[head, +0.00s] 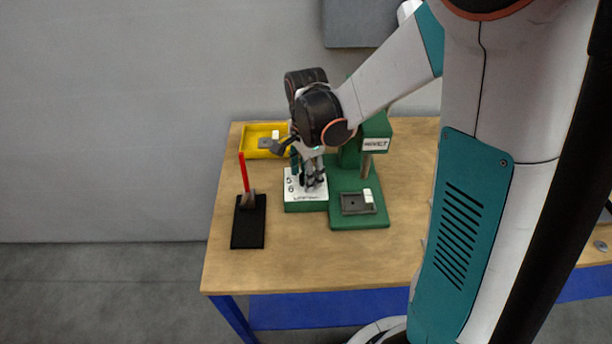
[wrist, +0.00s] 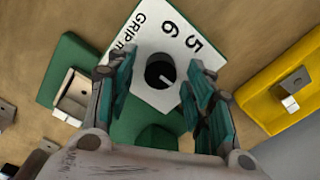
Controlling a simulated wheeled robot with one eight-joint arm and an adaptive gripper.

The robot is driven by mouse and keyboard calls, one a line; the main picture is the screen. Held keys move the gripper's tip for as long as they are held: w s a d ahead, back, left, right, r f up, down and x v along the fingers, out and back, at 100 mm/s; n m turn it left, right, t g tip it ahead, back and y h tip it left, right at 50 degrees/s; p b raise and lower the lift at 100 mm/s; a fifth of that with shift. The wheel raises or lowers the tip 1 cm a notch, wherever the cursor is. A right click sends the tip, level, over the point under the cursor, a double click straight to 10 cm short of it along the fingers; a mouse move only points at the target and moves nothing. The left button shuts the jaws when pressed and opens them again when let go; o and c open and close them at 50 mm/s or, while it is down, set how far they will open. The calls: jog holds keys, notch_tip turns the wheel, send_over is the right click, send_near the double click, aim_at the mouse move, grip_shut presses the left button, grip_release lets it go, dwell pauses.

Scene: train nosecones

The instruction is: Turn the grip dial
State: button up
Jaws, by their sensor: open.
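The grip dial (wrist: 160,72) is a dark round knob with a pale pointer line. It stands on a white plate (wrist: 139,32) marked with the numbers 5 and 6 and partly hidden lettering. The plate tops a green box (head: 306,206) on the table. My gripper (wrist: 160,84) is open above the plate, its two teal-backed fingers on either side of the dial. I see a gap between the fingers and the knob. In the head view, my gripper (head: 308,178) is over the white plate and hides most of the dial.
A green rivet press (head: 375,127) stands beside the dial box, with a grey fixture (head: 357,203) on its base. A yellow tray (head: 252,153) lies behind left. A red-handled tool (head: 244,175) stands on a black pad (head: 248,230). The table's (head: 300,262) front is clear.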

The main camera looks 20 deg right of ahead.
jog(key=shift+f, duration=0.25)
jog(key=c, duration=1.1)
jog(key=shift+o, duration=0.2)
